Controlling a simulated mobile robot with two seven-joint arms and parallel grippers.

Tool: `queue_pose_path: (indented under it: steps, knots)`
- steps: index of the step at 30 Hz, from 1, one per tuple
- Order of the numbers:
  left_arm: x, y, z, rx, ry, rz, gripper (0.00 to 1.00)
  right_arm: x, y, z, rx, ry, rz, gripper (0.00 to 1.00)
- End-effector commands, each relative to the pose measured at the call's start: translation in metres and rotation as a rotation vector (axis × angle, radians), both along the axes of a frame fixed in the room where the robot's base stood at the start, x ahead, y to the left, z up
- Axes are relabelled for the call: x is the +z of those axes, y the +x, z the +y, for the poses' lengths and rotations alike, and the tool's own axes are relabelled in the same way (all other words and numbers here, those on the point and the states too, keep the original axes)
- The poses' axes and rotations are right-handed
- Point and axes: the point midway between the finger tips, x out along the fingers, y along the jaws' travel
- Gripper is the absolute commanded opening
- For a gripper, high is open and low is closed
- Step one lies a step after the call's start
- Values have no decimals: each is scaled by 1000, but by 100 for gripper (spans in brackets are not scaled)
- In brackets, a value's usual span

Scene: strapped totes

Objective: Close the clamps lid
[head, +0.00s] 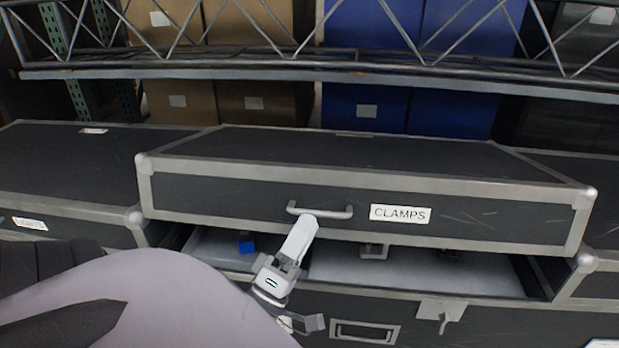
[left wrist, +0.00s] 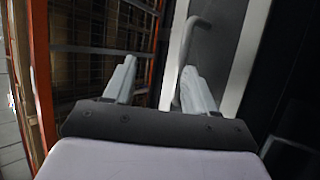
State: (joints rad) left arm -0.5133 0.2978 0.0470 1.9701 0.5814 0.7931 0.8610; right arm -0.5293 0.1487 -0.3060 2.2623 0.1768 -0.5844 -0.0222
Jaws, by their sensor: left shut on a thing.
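The clamps lid (head: 340,202) is a black panel with grey metal edging, a white CLAMPS label (head: 400,213) and a grey bar handle (head: 335,211) on its front. It is partly open, with a gap above its black case (head: 480,318). My left gripper (head: 303,222) is at the left end of the handle and shut on it. In the left wrist view, the handle (left wrist: 190,40) runs down between the two fingers (left wrist: 160,85), close to the right one. The deep inside of the case is hidden by the lid. My right gripper is not in view.
A blue object (head: 246,247) lies in the case's pale interior. The case front has a latch (head: 440,310) and a recessed handle (head: 365,331). A LIGHTS case (head: 70,215) stands at left, another case at right. A metal truss (head: 300,72) and boxes stand behind.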

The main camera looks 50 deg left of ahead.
Motion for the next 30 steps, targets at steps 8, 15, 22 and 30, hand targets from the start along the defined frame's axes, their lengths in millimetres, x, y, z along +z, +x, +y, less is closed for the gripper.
queue_pose_path:
  steps: [8,15,22,30]
  knots:
    - [-15,-12,1,1,3,-10,38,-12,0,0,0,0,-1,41]
    - [-29,-21,2,1,1,-9,38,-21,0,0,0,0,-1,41]
    - [-38,-27,2,1,0,-8,38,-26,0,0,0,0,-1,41]
    - [-38,-28,2,1,-1,-9,38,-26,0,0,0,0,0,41]
